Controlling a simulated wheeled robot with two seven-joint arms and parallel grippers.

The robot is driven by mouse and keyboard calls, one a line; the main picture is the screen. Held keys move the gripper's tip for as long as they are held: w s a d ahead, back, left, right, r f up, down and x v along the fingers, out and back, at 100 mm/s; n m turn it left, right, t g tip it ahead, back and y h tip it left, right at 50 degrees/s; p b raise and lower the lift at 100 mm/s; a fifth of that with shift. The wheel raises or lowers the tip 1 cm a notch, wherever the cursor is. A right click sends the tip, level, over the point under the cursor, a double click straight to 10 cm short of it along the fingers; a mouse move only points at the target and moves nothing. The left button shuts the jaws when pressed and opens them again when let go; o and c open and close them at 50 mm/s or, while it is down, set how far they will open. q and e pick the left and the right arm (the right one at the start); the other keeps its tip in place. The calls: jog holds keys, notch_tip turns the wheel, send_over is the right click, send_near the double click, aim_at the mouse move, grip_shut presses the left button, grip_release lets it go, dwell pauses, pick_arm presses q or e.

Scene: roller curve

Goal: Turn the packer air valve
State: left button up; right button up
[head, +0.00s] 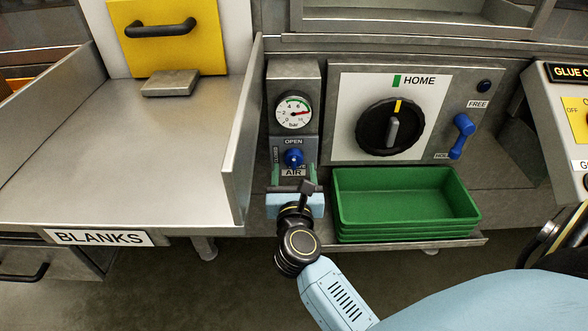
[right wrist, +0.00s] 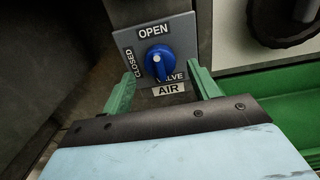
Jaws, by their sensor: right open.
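The packer air valve is a round blue knob (head: 293,158) on a grey plate lettered OPEN above, CLOSED at the left and AIR below. My right gripper (head: 293,173) is open just in front of and below the knob. Its green fingers (right wrist: 162,80) stand apart at the lower left and lower right of the knob, with nothing between them. My left gripper is not in view.
Stacked green trays (head: 405,205) stand close to the right of my gripper. Above them is a black HOME dial (head: 390,127), with a blue FREE/HOLD lever (head: 461,136) at its right. The BLANKS tray's raised metal side wall (head: 241,140) stands close on the left.

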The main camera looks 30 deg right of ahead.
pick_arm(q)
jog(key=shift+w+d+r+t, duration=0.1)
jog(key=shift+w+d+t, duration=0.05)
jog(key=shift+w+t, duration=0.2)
pick_arm(e)
jog(key=shift+x, duration=0.85)
jog(key=shift+c, duration=0.4)
